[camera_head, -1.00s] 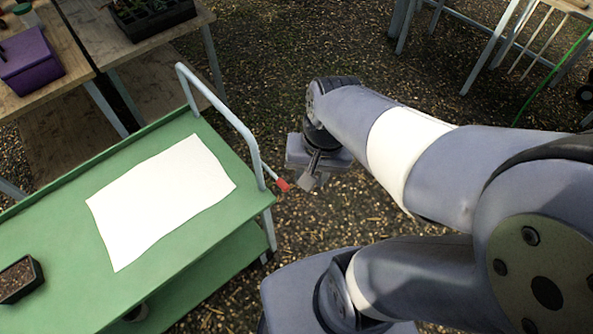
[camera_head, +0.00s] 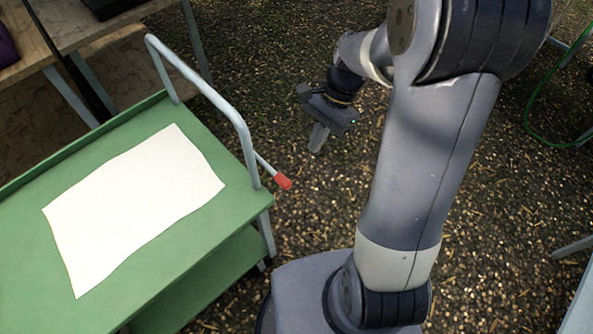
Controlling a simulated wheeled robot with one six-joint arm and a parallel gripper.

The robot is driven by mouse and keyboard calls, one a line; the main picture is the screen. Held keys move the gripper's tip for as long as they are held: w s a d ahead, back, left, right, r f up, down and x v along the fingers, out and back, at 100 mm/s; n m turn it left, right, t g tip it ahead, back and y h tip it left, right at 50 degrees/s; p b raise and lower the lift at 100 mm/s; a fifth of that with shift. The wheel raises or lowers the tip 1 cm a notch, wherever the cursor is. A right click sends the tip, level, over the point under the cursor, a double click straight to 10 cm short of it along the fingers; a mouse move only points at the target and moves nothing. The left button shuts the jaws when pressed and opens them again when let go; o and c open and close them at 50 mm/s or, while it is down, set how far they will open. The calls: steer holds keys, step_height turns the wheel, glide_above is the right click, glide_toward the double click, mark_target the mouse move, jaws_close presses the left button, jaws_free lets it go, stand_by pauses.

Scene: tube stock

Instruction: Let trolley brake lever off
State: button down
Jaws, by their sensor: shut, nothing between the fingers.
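The trolley (camera_head: 205,215) is green with a light grey push handle (camera_head: 205,88) at its right end. The brake lever (camera_head: 265,165) is a short grey rod beside the handle's near post. It ends in a red tip (camera_head: 283,181) that points right and down. My gripper (camera_head: 317,140) is shut and empty. It is up and to the right of the red tip in the picture, apart from it, with its fingers pointing down.
A white sheet (camera_head: 135,205) lies on the trolley's top. Wooden tables (camera_head: 75,25) stand at the upper left. A green hose (camera_head: 540,125) lies at the right. Gravel floor is clear around my gripper.

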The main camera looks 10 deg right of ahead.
mark_target(268, 167)
stand_by(0.3)
steer(key=b+x, duration=0.2)
steer(key=x, duration=0.8)
steer(key=shift+s+a+r+p, duration=0.4)
steer(key=shift+a+r, duration=0.2)
steer(key=shift+r, duration=0.15)
steer(key=shift+s+a+r+p, duration=0.25)
steer(key=shift+s+a+r, duration=0.15)
steer(key=shift+a+r, duration=0.25)
steer(key=shift+r, duration=0.1)
steer(key=shift+r+p, duration=0.35)
steer(key=shift+p, duration=0.55)
